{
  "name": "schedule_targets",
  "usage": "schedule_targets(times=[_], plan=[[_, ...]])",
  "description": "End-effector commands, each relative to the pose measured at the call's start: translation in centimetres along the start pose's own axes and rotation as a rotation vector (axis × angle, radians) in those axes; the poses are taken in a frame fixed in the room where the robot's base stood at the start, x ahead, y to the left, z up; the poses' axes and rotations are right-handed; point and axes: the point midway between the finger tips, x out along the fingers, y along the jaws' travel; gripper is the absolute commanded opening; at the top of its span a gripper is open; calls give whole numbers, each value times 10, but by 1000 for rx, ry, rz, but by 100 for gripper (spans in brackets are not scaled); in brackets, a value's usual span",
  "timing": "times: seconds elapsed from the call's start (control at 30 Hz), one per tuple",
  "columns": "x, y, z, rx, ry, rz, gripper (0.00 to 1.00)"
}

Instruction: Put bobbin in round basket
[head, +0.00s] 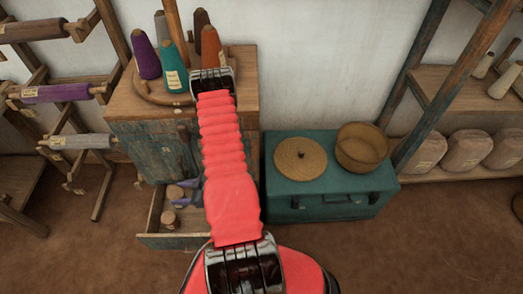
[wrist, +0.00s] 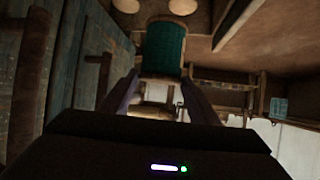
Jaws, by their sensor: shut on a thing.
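My gripper (head: 189,186) is low at the open drawer in the head view, partly behind my red-sleeved arm. In the wrist view my gripper (wrist: 161,84) is shut on a bobbin (wrist: 163,48) with teal thread and pale wooden ends, held between its two purple fingers. In the head view I cannot make out the teal thread. The round basket (head: 362,158) is woven, tan and open. It stands on the right of a teal chest, well to the right of my gripper.
A flat round woven lid (head: 300,159) with a knob lies left of the basket on the teal chest (head: 325,199). Other bobbins (head: 169,218) stand in the open drawer (head: 185,242). Coloured thread cones (head: 173,69) stand on the cabinet above.

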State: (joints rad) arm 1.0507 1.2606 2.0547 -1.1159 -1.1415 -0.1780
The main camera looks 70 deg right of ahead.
Motion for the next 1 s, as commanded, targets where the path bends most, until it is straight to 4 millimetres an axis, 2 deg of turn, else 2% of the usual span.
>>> schedule_targets(times=[0.03,0.23,0.47,0.77,1.0], plan=[[6,4,-14,-8,3,-1,12],[27,11,-71,-3,4,8,12],[46,6,-136,9,3,26,12],[64,-22,-226,27,4,58,12],[68,-58,-292,42,6,82,12]])
